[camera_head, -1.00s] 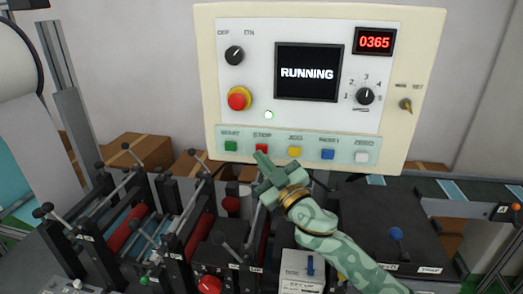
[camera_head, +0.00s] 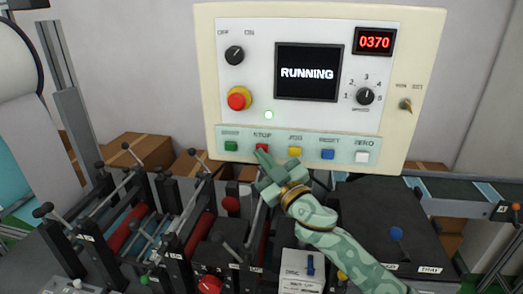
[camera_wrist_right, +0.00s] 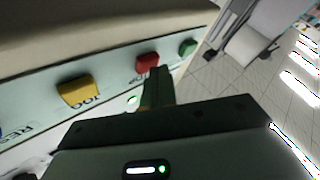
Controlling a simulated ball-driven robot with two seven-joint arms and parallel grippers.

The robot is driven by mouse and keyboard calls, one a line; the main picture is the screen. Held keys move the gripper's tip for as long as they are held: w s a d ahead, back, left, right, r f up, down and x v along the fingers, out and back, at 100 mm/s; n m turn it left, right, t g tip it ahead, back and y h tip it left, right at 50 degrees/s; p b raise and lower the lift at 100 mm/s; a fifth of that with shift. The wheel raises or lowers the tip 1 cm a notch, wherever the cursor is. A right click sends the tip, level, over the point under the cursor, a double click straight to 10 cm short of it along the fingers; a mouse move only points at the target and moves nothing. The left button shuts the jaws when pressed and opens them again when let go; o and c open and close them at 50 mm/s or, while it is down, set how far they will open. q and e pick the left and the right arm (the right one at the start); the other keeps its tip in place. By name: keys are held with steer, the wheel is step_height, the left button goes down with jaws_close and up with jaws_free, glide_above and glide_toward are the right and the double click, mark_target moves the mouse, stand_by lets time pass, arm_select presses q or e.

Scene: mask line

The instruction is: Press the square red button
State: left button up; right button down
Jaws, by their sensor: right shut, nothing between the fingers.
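The square red button (camera_head: 262,148) sits under the STOP label in the lower button row of the control panel (camera_head: 430,60). It also shows in the right wrist view (camera_wrist_right: 147,61), between the yellow JOG button and the green one. My right gripper (camera_head: 262,156) is shut and empty. In the head view its fingertips overlap the lower part of the red button. In the wrist view the fingertips (camera_wrist_right: 159,72) are right beside the button; I cannot tell whether they touch it. My left gripper is not in view.
The green button (camera_head: 231,146), yellow button (camera_head: 294,151), blue button (camera_head: 327,154) and white button (camera_head: 362,156) share the row. A round red knob (camera_head: 239,98) sits above. The screen (camera_head: 308,72) reads RUNNING and the counter (camera_head: 374,42) reads 0370. Machine levers and rollers crowd below.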

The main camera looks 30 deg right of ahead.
steer(key=shift+w+d, duration=0.2)
steer(key=shift+s+a, duration=0.15)
stand_by(0.5)
steer(key=shift+s+a, duration=0.4)
steer(key=shift+s, duration=0.2)
steer(key=shift+s+a+p, duration=0.35)
steer(key=shift+s+a, duration=0.45)
steer(key=shift+s, duration=0.2)
steer(key=shift+s+a+p, duration=0.3)
steer(key=shift+s+a, duration=0.45)
steer(key=shift+s, duration=0.25)
